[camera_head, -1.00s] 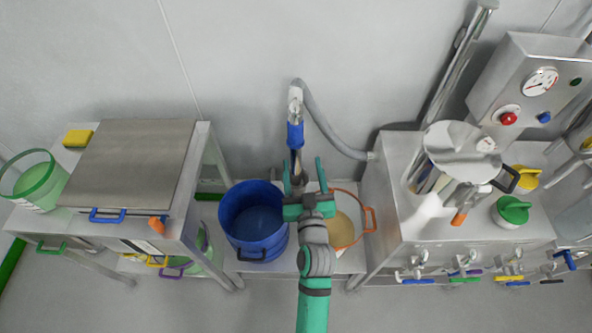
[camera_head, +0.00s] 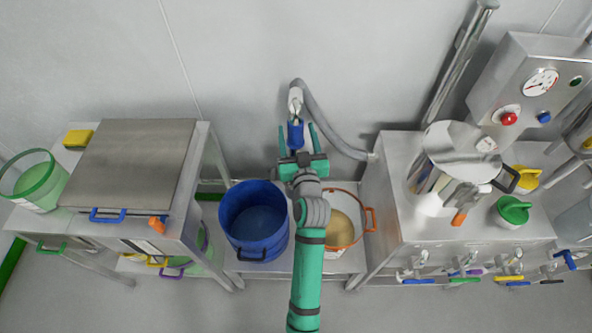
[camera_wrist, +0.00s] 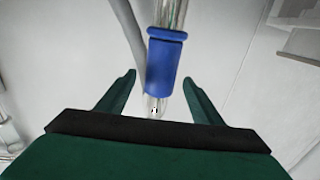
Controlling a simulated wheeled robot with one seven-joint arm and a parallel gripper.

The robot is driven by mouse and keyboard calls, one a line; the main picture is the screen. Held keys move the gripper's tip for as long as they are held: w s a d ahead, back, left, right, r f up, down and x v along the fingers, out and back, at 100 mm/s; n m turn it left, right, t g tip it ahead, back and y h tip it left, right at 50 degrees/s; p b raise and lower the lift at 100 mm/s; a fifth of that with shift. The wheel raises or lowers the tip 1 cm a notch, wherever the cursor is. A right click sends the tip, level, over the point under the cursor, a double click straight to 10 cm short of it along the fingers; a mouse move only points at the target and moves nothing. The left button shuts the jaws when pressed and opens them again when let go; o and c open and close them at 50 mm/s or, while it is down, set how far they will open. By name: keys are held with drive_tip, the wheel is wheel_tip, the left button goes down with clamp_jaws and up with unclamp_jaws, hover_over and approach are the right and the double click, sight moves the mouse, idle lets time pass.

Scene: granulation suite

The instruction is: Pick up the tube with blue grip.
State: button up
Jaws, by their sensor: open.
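The tube with a blue grip (camera_head: 296,133) hangs upright by the back wall, at the end of a grey hose. In the wrist view its blue grip (camera_wrist: 163,62) is at the upper middle, with clear tube above and a clear tip below. My gripper (camera_head: 297,132) is open, with one green finger on each side of the tube. In the wrist view the fingertips (camera_wrist: 160,78) flank the lower part of the grip, with a gap on both sides. Whether the grip is fully at finger depth is hard to tell.
A blue bucket (camera_head: 231,223) and an orange-handled container (camera_head: 331,235) of tan material stand below on a low shelf. A grey hose (camera_head: 331,138) curves right to the steel machine (camera_head: 382,198). A steel cabinet (camera_head: 184,190) stands left.

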drive_tip(key=shift+w+a, duration=0.15)
drive_tip(key=shift+w, duration=0.65)
drive_tip(key=shift+w+a, duration=0.1)
drive_tip(key=shift+w, duration=0.65)
clamp_jaws()
drive_tip(key=shift+r, duration=0.1)
